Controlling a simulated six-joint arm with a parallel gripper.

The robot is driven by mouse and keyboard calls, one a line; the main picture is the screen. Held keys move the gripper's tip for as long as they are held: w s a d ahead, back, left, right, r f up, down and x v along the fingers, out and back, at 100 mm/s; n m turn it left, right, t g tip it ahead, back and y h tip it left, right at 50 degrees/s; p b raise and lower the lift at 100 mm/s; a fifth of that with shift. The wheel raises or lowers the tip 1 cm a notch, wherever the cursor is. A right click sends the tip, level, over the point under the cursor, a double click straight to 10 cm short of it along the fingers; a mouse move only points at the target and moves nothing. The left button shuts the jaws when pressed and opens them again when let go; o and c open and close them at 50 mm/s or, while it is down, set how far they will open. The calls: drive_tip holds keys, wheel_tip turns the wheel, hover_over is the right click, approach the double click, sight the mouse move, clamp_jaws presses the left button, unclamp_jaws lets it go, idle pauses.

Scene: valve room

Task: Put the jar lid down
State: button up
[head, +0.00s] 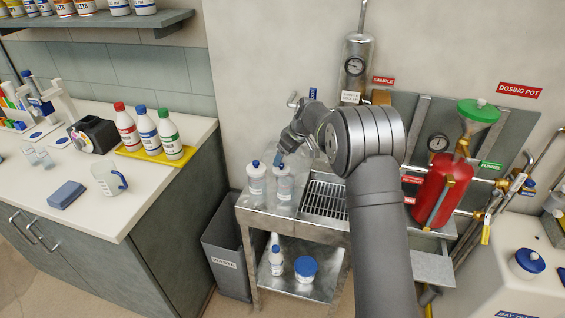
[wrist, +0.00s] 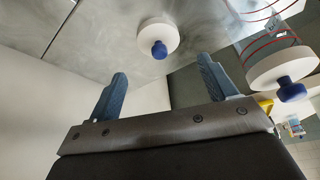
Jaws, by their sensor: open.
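A round white lid with a blue knob (wrist: 158,35) shows in the wrist view, beyond my fingertips and roughly between them, with grey steel around it. It touches neither finger; I cannot tell what lies under it. A second white lid with a blue knob (wrist: 283,70) is at the right, by a clear jar with red rings (wrist: 270,20).
The steel stand (head: 248,216) has a drain grate (head: 325,199) right of the jars. A grey waste bin (head: 226,250) stands to its left. A counter with bottles on a yellow tray (head: 155,154) is further left. A red dosing pot (head: 433,195) and pipes are at the right.

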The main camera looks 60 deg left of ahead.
sight(281, 164)
drive_tip(key=s+v, duration=0.1)
drive_tip(key=v, duration=0.5)
drive_tip(key=shift+w, duration=0.45)
drive_tip(key=shift+f, duration=0.1)
drive_tip(key=x, duration=1.2)
drive_tip(key=shift+r, duration=0.45)
drive_tip(key=shift+s+d+r, duration=0.1)
drive_tip(key=shift+r, duration=1.75)
